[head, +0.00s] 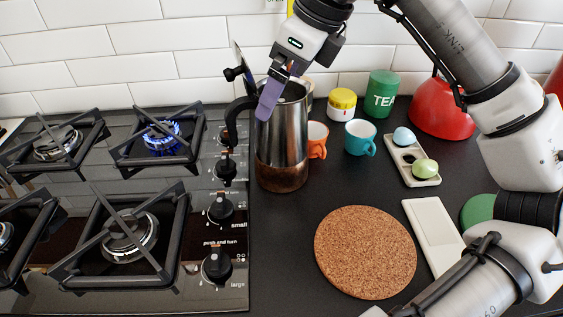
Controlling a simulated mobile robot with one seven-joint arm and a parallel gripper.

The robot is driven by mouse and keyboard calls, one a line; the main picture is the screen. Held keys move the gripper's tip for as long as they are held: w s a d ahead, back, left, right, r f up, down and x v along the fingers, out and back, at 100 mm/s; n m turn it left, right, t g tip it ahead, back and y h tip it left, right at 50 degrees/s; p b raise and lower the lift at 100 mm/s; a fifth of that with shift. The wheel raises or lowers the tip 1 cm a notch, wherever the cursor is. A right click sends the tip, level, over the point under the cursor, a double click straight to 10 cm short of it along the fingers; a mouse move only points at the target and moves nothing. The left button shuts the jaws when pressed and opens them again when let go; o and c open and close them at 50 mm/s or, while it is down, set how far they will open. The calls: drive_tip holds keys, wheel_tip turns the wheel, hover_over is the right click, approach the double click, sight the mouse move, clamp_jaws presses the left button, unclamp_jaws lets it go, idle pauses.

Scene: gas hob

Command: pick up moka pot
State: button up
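The moka pot (284,137) stands upright on the dark counter, just right of the hob. It has a shiny metal body, a brownish base, and a black handle (234,117) on its left. Its lid seems raised, with a black knob at the upper left. My gripper (268,108) reaches down from above at the pot's upper left. One purple finger shows in front of the rim, close to the handle. The other finger is not clearly visible, and I cannot tell whether the gripper touches the pot or how far it is open.
The gas hob (203,259) fills the left, with a lit blue burner (161,135) at the back. Orange (317,140) and teal (360,139) cups stand right of the pot. A green TEA tin (381,94), red bowl (441,108) and cork mat (365,251) are farther right.

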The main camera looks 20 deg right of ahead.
drive_tip(key=x, duration=0.4)
drive_tip(key=shift+w+d, duration=0.1)
drive_tip(key=shift+d, duration=0.1)
drive_tip(key=shift+c, duration=0.3)
drive_tip(key=c, duration=1.9)
drive_tip(key=shift+o, duration=0.2)
drive_tip(key=shift+r, duration=0.1)
